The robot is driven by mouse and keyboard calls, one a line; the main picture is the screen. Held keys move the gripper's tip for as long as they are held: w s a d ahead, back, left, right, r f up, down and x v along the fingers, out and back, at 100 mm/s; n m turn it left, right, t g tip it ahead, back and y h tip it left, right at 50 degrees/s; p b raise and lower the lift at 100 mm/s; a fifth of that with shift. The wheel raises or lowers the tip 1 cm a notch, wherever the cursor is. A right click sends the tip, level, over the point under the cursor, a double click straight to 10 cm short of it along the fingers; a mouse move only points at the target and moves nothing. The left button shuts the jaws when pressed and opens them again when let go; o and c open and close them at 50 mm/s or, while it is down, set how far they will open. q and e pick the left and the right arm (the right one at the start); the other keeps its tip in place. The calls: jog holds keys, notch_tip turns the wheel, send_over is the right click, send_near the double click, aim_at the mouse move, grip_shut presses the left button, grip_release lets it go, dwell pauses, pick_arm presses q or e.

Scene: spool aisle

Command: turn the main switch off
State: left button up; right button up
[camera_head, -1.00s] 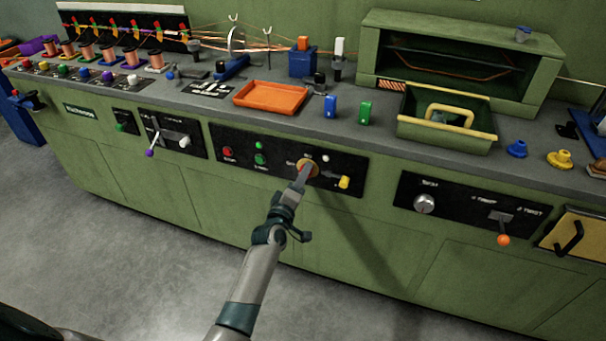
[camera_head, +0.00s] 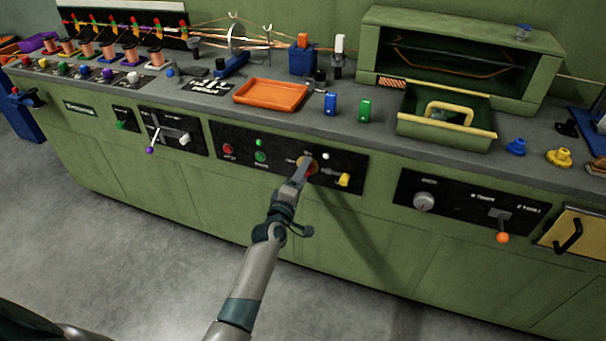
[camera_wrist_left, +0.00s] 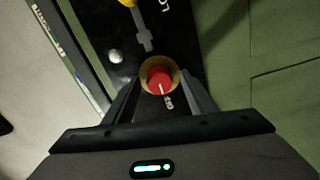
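The main switch is a red round knob in a yellow ring (camera_wrist_left: 158,76), on a black panel in the middle of the green bench front. A pale mark on the knob points toward a small white label that I cannot read for sure. In the head view the knob (camera_head: 313,167) is partly hidden by my left gripper (camera_head: 302,170), which reaches up to it from below. In the left wrist view the fingers (camera_wrist_left: 160,88) are apart, one on each side of the knob, with gaps showing. My right gripper is not in view.
On the same panel are a yellow-handled lever (camera_head: 343,180) close right of the switch, a red button (camera_head: 228,149) and a green button (camera_head: 260,157). An orange tray (camera_head: 271,96) lies on the bench above. The floor in front is clear.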

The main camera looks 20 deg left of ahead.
pick_arm(q)
jog(key=shift+s, duration=0.15)
jog(key=s, duration=1.7)
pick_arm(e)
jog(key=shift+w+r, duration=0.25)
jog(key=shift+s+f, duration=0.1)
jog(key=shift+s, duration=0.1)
